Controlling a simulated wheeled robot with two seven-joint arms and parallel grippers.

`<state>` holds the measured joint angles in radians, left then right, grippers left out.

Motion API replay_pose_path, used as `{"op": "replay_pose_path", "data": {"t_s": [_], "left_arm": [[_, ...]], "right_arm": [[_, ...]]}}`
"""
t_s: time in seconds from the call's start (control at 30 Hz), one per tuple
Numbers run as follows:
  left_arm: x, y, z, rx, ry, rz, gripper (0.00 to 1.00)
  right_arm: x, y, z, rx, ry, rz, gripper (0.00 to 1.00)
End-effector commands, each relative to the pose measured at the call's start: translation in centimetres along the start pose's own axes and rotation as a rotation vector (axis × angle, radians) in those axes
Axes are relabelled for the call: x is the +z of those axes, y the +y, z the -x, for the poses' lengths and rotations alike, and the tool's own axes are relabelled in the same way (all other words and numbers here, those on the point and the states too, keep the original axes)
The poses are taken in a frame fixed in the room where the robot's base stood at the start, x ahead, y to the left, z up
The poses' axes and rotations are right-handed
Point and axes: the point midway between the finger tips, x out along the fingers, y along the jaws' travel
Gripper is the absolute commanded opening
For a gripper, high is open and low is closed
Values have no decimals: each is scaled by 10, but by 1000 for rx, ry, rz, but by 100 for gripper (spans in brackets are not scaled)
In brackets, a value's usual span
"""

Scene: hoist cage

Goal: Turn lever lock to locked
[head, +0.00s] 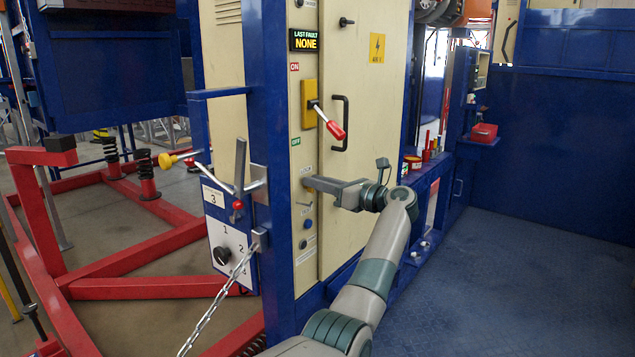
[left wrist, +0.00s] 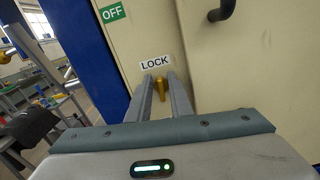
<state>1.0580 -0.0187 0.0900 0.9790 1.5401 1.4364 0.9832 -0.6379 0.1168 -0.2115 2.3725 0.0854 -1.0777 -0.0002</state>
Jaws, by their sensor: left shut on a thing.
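The lever lock (left wrist: 159,87) is a small yellow piece on the cream cabinet front, just under a LOCK label (left wrist: 155,62). In the left wrist view it sits between the fingertips of my left gripper (left wrist: 160,84), which is shut on it. In the head view my left gripper (head: 308,183) reaches the cabinet's narrow left panel below the OFF label, and its fingers hide the lock. Which position the lock stands in I cannot tell. My right gripper is not in view.
Above is a red-handled switch (head: 331,128) on a yellow plate, with a black door handle (head: 341,124) beside it. A blue post (head: 271,130) stands left of the panel. A chain (head: 213,307) hangs at lower left. The blue floor (head: 530,270) at right is clear.

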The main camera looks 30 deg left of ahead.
Motion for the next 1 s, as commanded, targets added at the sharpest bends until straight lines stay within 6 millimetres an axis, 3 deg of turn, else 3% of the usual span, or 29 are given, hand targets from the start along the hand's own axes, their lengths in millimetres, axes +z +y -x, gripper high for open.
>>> {"op": "replay_pose_path", "data": {"t_s": [0.47, 1.0], "left_arm": [[1, -6, 1, -3, 2, -397, 0], [-3, -12, 1, -3, 1, -897, 0]], "right_arm": [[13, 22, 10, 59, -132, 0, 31], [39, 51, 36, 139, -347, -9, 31]]}}
